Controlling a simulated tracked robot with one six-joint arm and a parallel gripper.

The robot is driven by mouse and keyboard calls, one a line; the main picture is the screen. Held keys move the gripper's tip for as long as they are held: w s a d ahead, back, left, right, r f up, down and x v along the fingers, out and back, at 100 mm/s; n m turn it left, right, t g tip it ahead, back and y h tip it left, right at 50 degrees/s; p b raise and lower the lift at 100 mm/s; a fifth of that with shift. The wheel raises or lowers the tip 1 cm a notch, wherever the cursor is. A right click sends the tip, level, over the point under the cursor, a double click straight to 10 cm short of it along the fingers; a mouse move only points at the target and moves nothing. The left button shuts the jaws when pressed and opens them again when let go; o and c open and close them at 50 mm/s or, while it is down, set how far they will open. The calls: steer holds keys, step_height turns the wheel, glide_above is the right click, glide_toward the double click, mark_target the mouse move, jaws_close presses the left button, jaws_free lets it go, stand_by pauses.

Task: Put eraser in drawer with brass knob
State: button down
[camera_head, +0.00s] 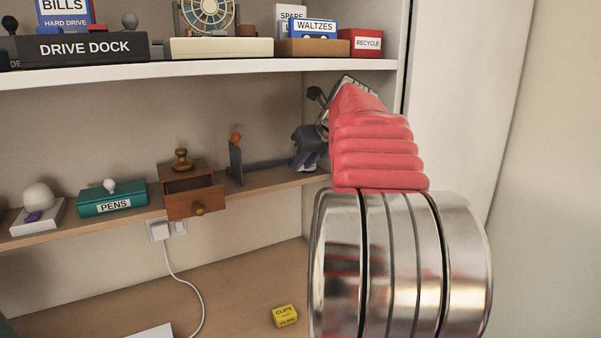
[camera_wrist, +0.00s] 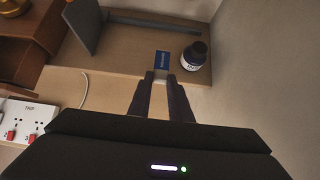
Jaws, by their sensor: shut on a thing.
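A blue and white eraser (camera_wrist: 162,61) is at the fingertips of my gripper (camera_wrist: 161,80) in the wrist view. The fingers are shut on its white end. In the head view my gripper (camera_head: 310,140) is partly hidden behind my arm, at the right end of the lower wooden shelf, and the eraser cannot be made out. A small brown wooden box stands on that shelf to the left, with its drawer (camera_head: 193,199) pulled out and open at the top. A brass-coloured knob (camera_head: 199,209) is on the drawer front.
A dark ink bottle (camera_wrist: 195,55) stands just right of the eraser. A grey upright bookend (camera_head: 235,162) stands between my gripper and the drawer box. A stamp (camera_head: 181,159) sits on the box. A teal pens box (camera_head: 112,200) is further left. The upper shelf (camera_head: 230,67) hangs above.

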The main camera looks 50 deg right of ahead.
steer(key=shift+w+d+f, duration=0.2)
steer(key=shift+w+f, duration=0.05)
steer(key=shift+w, duration=0.5)
steer(key=shift+f, duration=1.35)
steer(key=shift+f, duration=0.2)
steer(key=c, duration=1.6)
jaws_free()
steer(key=shift+s+r, duration=0.1)
steer(key=v, duration=0.7)
steer(key=shift+s+a+r, duration=0.1)
steer(key=shift+s, duration=0.05)
